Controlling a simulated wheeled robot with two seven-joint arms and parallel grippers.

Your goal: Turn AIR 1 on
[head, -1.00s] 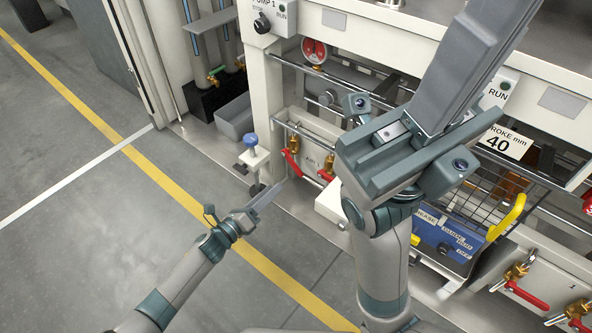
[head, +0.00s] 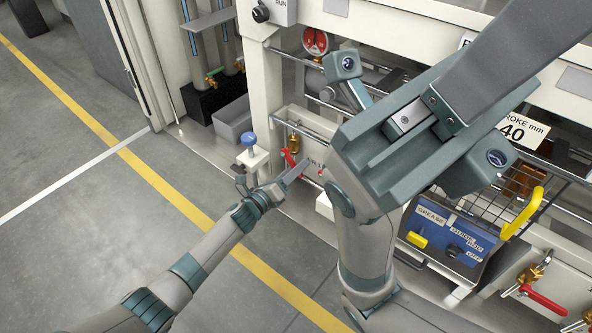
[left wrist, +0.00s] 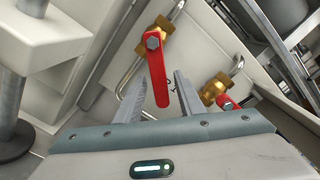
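The left red valve lever (head: 290,158) hangs from a brass valve (head: 294,142) on a pale panel, beside a partly hidden AIR label (head: 316,163). My left gripper (head: 303,168) reaches this lever. In the left wrist view the red lever (left wrist: 157,75) points down between the two open fingers (left wrist: 160,98), with gaps on both sides; contact is not visible. A second brass valve (left wrist: 215,90) with a red handle (left wrist: 226,103) is just right of the fingers.
A blue-topped knob (head: 249,140) on a white post stands just left of the left gripper. A metal rail (head: 310,132) runs above the valves. A blue grease box (head: 450,235) and another red-handled valve (head: 540,298) are to the right.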

